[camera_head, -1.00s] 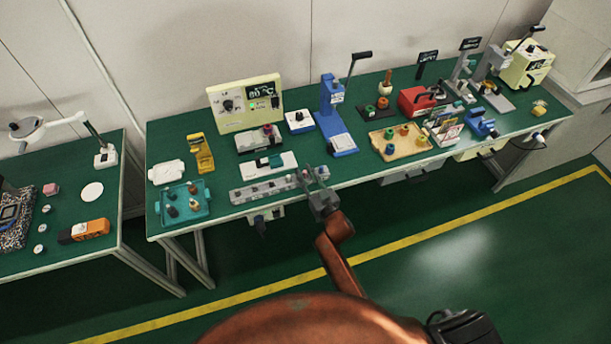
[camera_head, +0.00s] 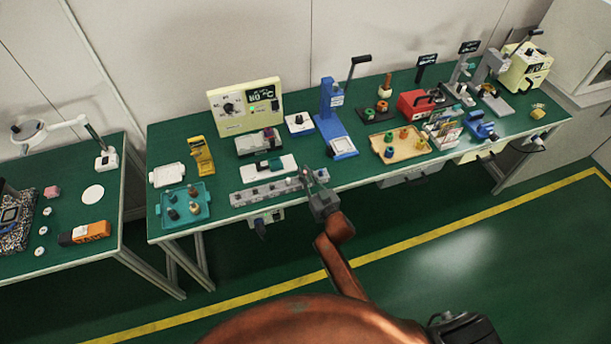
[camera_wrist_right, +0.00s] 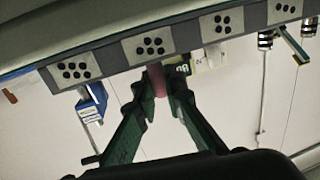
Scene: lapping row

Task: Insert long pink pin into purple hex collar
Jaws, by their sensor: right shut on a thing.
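My right gripper (camera_head: 312,178) is over the front edge of the bench, at the right end of a long grey block (camera_head: 262,193). In the right wrist view, the gripper (camera_wrist_right: 158,92) is shut on a pink pin (camera_wrist_right: 158,78), seen between the fingertips. The grey block (camera_wrist_right: 194,36) with white dot-marked labels lies just beyond the pin in that view. The pin's far end and whether it touches the block cannot be told. I cannot make out the purple hex collar in either view. My left gripper is not in view.
A teal tray (camera_head: 167,222) with small parts sits left of the block. A blue press (camera_head: 333,120) stands behind the gripper. A tan tray (camera_head: 400,153) with coloured rings lies to the right. Green bench surface is clear between the block and the teal tray.

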